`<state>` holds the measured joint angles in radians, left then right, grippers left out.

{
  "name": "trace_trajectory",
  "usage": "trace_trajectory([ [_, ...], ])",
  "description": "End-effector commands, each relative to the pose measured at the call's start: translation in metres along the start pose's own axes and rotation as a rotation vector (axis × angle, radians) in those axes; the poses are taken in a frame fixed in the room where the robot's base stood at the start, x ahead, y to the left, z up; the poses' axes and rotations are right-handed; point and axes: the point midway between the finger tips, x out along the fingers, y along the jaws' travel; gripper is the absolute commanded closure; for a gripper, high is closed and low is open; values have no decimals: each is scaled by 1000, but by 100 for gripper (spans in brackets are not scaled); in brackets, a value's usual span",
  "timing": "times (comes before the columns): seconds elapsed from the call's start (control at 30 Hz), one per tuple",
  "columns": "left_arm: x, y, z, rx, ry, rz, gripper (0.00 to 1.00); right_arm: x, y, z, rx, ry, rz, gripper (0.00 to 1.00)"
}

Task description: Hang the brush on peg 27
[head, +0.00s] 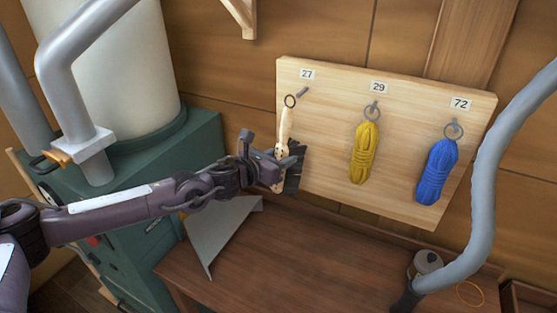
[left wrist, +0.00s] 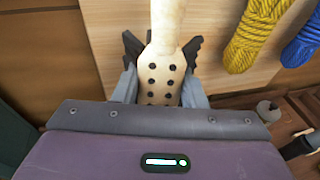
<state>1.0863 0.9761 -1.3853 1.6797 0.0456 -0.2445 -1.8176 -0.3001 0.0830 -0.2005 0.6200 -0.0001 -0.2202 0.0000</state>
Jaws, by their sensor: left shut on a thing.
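My left gripper (head: 268,160) is shut on the brush (head: 286,130), a pale wooden one with dark bristles and a ring at its top end. The brush is upright, with its ring beside and slightly below peg 27 (head: 302,92). I cannot tell whether the ring touches the peg. In the left wrist view the brush's back (left wrist: 162,75) shows dark dots between the fingers (left wrist: 161,88). The peg board (head: 330,150) carries number labels 27, 29 and 72.
A yellow rope bundle (head: 365,152) hangs under 29 and a blue rope bundle (head: 437,172) under 72. A brown bench (head: 300,260) lies below, with a grey canister (head: 427,262) at right. A green cabinet (head: 150,240) with a pale tank (head: 110,70) stands at left.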

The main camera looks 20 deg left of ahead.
Motion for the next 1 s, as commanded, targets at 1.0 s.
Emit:
trace_trajectory([
  [1.0,56,15,2,1,-2,0,88,21,-5,1,3,1,-5,64],
])
